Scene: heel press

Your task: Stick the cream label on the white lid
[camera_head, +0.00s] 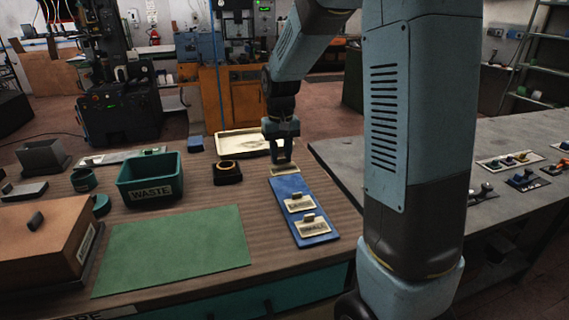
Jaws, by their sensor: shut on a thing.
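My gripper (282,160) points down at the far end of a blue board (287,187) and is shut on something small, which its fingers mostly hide. A cream label (284,170) shows right below the fingertips; I cannot tell whether it touches the board or hangs just above it. Two more cream labels with small grips, marked LARGE (299,204) and SMALL (312,227), lie on the board. A pale, flat rectangular piece with a dark edge (242,143) lies behind and left of my gripper; it may be the white lid, but I cannot tell.
A green WASTE bin (151,180) and a dark block with a yellow ring (228,171) stand left of the board. A green mat (172,249) lies in front, clear. A brown box (45,240) stands at the left. A grey table (400,150) is at the right, partly behind my arm.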

